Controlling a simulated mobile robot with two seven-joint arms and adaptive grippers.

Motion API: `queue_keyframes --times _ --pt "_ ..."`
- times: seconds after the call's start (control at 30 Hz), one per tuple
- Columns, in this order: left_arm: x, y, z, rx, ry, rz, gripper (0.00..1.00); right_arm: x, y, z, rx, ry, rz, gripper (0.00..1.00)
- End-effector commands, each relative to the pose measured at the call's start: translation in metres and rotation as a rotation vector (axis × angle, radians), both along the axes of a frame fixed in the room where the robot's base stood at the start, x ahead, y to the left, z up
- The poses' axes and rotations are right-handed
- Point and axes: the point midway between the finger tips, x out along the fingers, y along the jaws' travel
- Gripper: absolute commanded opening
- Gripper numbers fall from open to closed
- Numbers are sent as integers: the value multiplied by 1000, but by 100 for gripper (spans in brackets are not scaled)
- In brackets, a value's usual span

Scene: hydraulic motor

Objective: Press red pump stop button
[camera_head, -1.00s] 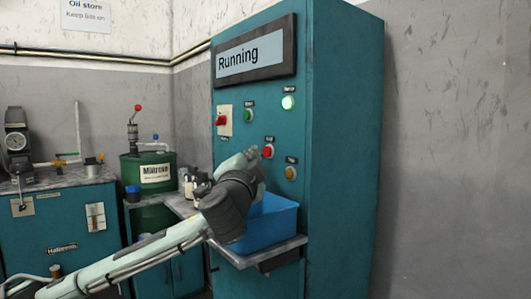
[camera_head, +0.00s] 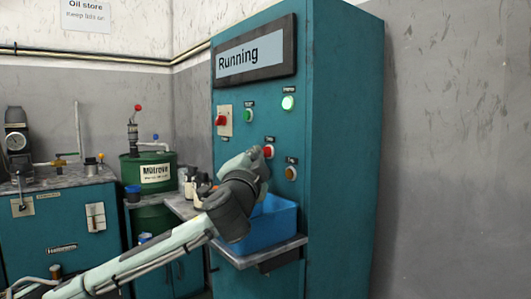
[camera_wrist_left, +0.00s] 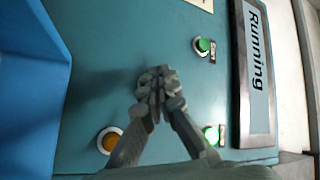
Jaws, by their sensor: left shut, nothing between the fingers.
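The red button (camera_head: 268,150) is on the front of the teal cabinet, which shows a "Running" display (camera_head: 237,57). My left gripper (camera_head: 258,154) has its closed fingertips beside and partly over the red button in the head view; whether they touch it I cannot tell. In the left wrist view the shut fingers (camera_wrist_left: 158,84) point at the panel, and the red button does not show, apparently hidden behind them. My right gripper is not in view.
Near it are an amber button (camera_head: 290,173), a green button (camera_head: 248,115), a lit pale-green one (camera_head: 288,103) and a red switch (camera_head: 221,120). A blue bin (camera_head: 270,222) stands on a shelf below. A green drum (camera_head: 148,174) is at left.

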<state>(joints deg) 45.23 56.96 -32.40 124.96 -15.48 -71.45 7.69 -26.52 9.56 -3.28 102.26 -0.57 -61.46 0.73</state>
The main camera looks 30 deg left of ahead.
Motion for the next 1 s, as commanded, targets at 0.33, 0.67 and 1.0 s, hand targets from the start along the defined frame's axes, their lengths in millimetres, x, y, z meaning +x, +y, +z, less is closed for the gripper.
queue_keyframes --times 0.33,0.67,1.0 --pt "1 -1 0 1 0 0 0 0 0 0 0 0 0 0" --pt "4 -2 0 1 0 0 0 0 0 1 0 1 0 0" --pt "8 -3 0 0 0 0 0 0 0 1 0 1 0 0"
